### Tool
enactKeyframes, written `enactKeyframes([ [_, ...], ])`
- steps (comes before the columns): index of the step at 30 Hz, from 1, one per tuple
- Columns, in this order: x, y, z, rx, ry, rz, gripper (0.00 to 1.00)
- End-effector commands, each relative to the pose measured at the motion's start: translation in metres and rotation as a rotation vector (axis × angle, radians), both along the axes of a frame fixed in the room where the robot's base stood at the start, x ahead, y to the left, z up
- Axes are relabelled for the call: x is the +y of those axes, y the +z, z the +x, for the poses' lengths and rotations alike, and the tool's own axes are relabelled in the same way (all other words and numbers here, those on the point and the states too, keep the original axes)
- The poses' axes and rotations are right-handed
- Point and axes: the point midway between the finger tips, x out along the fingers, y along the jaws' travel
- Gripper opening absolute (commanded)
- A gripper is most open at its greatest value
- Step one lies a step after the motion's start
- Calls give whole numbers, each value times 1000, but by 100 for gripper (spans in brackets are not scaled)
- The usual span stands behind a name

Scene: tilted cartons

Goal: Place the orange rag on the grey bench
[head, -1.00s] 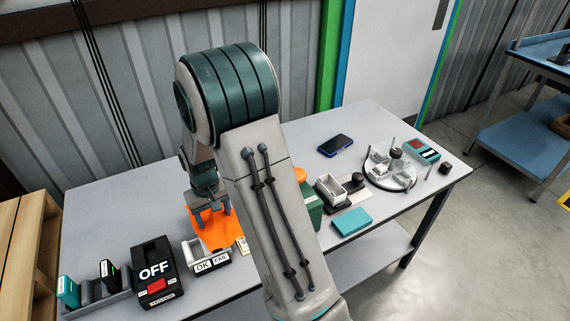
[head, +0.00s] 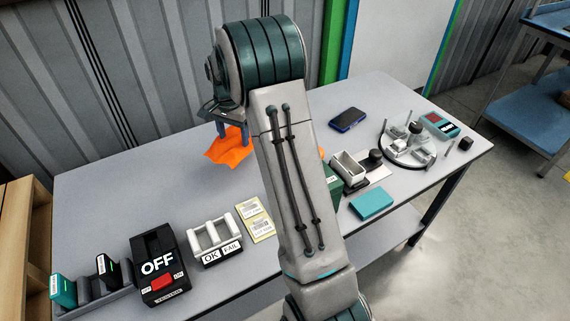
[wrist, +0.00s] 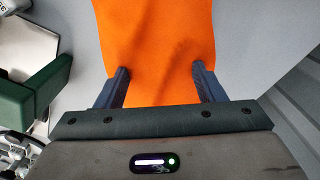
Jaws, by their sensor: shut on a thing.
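The orange rag (head: 229,148) is at the back middle of the grey bench (head: 120,200) in the head view, bunched below my gripper (head: 234,130). My gripper is shut on the rag; in the wrist view the rag (wrist: 155,50) spreads between and beyond the two dark fingers (wrist: 163,85). Whether the rag's lower part touches the bench top is hard to tell. My arm hides part of the bench to the right of the rag.
Near the front left stand a black OFF switch box (head: 157,265), a white OK/FAIL tray (head: 214,240) and yellow labels (head: 255,220). To the right are a teal box (head: 372,202), a phone (head: 348,120) and a round fixture (head: 410,147). The back left of the bench is clear.

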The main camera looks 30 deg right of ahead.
Motion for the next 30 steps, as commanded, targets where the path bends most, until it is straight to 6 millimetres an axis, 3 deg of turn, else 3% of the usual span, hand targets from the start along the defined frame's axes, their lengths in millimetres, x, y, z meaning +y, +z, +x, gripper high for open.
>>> enactKeyframes([
  [9,-33,17,32,-1,-442,0,41],
  [19,-44,27,40,0,-609,0,41],
  [23,-35,22,42,3,-609,0,41],
  [30,16,-9,50,3,-604,-1,41],
])
